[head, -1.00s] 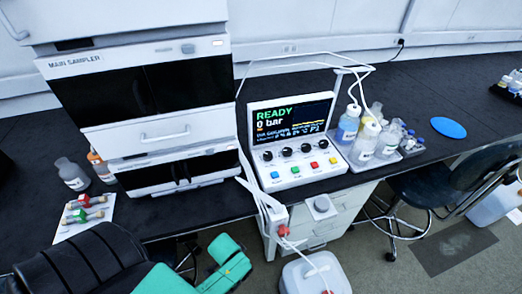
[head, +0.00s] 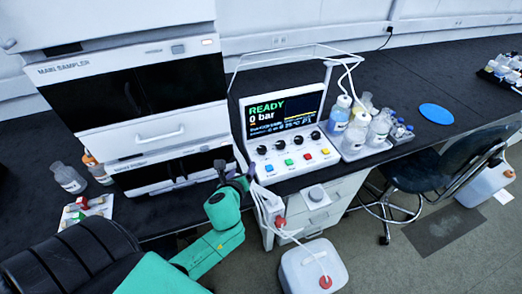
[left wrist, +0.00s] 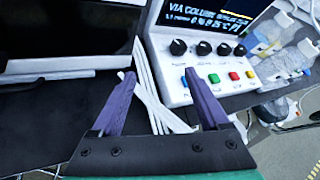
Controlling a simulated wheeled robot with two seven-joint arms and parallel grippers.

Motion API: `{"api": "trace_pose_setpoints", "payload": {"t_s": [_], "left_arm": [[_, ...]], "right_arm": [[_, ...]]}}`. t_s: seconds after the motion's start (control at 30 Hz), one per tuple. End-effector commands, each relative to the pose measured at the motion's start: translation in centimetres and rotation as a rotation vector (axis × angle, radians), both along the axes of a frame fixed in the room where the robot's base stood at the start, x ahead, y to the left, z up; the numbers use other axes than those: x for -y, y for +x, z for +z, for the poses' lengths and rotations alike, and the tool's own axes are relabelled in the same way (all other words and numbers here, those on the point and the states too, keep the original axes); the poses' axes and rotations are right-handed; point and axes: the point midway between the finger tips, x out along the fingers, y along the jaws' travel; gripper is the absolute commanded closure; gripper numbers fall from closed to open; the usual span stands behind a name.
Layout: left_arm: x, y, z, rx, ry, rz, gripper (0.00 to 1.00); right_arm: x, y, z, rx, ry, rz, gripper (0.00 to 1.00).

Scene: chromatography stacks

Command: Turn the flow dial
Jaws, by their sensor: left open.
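The white control console (head: 245,160) stands on the black bench, with its screen reading READY and 0 bar. A row of several black dials (head: 298,140) runs above colored buttons, and they also show in the left wrist view (left wrist: 203,48). I cannot read which dial is for flow. My left gripper (head: 238,168) is open and empty, in front of and left of the console, apart from the dials. Its purple fingers (left wrist: 160,74) are spread in the left wrist view. My right gripper is not visible.
White tubes (left wrist: 150,92) hang between the fingers and the console's left side. The sampler stack (head: 160,130) stands left. Bottles (head: 357,135) sit in a tray to the right. A white canister (head: 312,270) stands on the floor below, and a chair (head: 440,175) is at right.

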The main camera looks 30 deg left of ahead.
Motion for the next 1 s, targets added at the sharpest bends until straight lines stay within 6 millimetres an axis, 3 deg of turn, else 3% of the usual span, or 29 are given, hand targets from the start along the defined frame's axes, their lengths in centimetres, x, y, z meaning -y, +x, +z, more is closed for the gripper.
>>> {"api": "trace_pose_setpoints", "payload": {"t_s": [0.1,0.2,0.37,0.73,1.0], "left_arm": [[1.3,1.5,0.0,-0.025,0.338,-0.244,0.22],[1.8,2.2,-0.2,-0.031,0.448,-0.324,0.22],[1.3,4.5,-1.4,-0.028,0.454,-0.325,0.22],[-0.7,13.0,-5.4,-0.028,0.447,-0.322,0.22],[-1.2,15.0,-5.6,-0.033,0.449,-0.323,0.22]], "right_arm": [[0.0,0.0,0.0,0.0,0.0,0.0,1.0],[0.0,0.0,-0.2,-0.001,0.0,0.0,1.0],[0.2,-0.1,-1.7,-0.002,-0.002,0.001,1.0],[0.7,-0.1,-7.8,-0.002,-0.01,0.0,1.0],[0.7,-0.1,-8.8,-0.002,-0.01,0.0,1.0]]}}
